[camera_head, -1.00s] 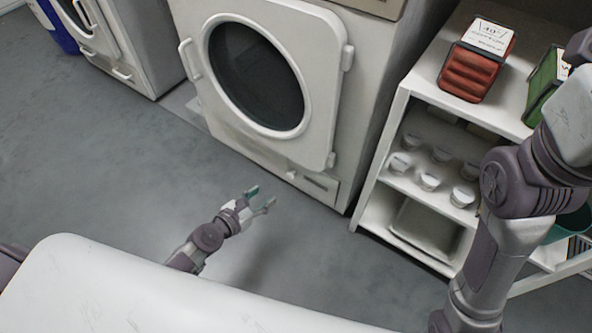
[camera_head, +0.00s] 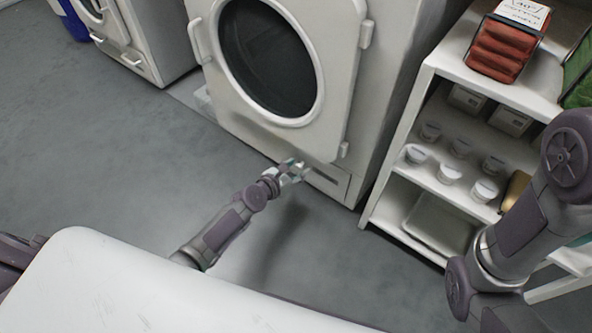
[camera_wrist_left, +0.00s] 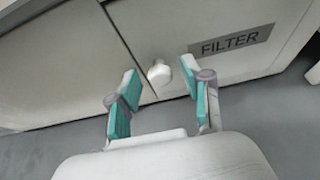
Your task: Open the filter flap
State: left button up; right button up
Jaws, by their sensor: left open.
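The filter flap (camera_head: 327,182) is a low white panel at the bottom right of the front of the white machine, and it looks shut. In the left wrist view the flap (camera_wrist_left: 285,50) carries a grey label reading FILTER (camera_wrist_left: 230,42) and a small white knob (camera_wrist_left: 159,73) left of the label. My left gripper (camera_head: 292,170) is just in front of the flap's left end. In the left wrist view its teal-padded fingers (camera_wrist_left: 160,97) are open, with the knob showing in the gap between them, not gripped. My right arm shows at the right, its gripper out of view.
The machine's round door (camera_head: 268,60) is shut above the flap. A white shelf (camera_head: 425,72) with red cloths (camera_head: 503,45) and several white-lidded jars stands at the right. A second machine (camera_head: 150,35) is at the upper left. The grey floor (camera_head: 100,150) between is clear.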

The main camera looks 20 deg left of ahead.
pick_arm(q)
grip_shut()
jog(key=shift+s, duration=0.1)
dwell(0.4)
